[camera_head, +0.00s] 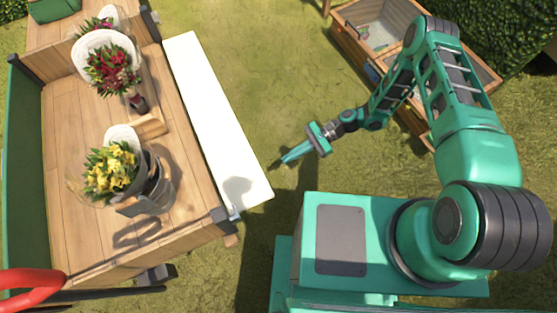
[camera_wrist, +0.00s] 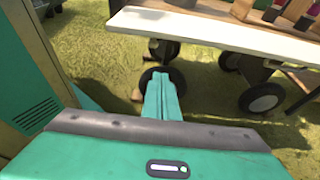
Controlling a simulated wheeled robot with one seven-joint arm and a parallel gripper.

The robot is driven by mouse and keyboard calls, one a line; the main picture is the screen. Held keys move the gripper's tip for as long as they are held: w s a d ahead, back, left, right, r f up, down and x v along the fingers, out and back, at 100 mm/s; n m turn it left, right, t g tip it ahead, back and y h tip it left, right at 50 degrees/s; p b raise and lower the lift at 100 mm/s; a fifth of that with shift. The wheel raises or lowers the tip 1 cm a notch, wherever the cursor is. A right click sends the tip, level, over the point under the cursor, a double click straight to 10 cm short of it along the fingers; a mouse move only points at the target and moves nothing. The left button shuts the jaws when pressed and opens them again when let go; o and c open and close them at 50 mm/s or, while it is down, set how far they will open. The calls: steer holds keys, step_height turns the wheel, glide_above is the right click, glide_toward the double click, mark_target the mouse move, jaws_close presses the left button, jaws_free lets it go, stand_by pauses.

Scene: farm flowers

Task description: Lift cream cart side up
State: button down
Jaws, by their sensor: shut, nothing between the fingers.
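The cream cart side (camera_head: 215,120) is a long pale panel along the right edge of the wooden cart (camera_head: 85,210). It hangs folded outward and looks close to flat. In the wrist view the cream side (camera_wrist: 215,32) crosses the upper right, with cart wheels below it. My gripper (camera_head: 284,159) is to the right of the panel, apart from it, over the grass. In the wrist view my gripper's fingers (camera_wrist: 160,98) are together and empty, below the panel's near end in the picture. A shadow falls on the panel's near end.
The cart bed holds a yellow bouquet (camera_head: 110,172) and a red bouquet (camera_head: 110,70) in containers. A green side (camera_head: 22,150) stands at the cart's left. A wooden crate box (camera_head: 370,50) is behind my arm. Grass between cart and box is clear.

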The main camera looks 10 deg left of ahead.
steer(key=x, duration=1)
steer(key=shift+w+d+r, duration=0.1)
steer(key=shift+r, duration=0.95)
steer(key=shift+w+d+r, duration=0.1)
steer(key=shift+r, duration=0.95)
